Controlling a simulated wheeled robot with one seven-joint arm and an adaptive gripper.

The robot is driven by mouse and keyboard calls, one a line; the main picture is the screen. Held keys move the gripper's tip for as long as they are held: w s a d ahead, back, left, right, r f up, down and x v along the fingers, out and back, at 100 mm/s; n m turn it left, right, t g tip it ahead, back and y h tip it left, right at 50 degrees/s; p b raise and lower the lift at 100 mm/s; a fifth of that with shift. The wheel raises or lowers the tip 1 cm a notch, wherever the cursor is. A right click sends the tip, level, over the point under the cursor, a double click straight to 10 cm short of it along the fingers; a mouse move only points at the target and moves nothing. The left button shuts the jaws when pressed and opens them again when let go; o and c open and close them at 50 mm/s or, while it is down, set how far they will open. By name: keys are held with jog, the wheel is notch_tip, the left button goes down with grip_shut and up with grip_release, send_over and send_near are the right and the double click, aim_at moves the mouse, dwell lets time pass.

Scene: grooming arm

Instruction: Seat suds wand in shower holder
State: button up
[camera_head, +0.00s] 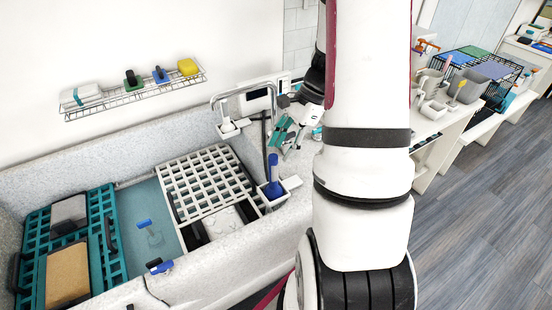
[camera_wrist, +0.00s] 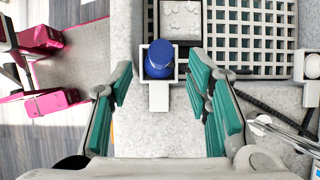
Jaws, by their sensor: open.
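A blue upright wand (camera_head: 273,170) stands in a small white square holder (camera_head: 290,183) on the tub's rim, beside the white grid. In the wrist view the wand's round blue top (camera_wrist: 160,55) sits inside the square holder (camera_wrist: 159,97). Whether it is fully seated I cannot tell. My gripper (camera_head: 284,143) has teal finger pads and is open and empty, above and behind the holder in the head view. In the wrist view the fingers (camera_wrist: 162,85) are apart, to the left and right of the wand's top, with no contact visible.
The white grid (camera_head: 207,180) covers part of the tub. A teal rack (camera_head: 108,240) with boxes is at left. Blue-topped tools (camera_head: 145,224) are in the tub and on its front edge. A curved metal faucet (camera_head: 240,90) stands close behind my gripper. A dark hose (camera_wrist: 268,112) lies at right.

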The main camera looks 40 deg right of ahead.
jog(key=shift+v, duration=2.8)
jog(key=shift+a, duration=0.1)
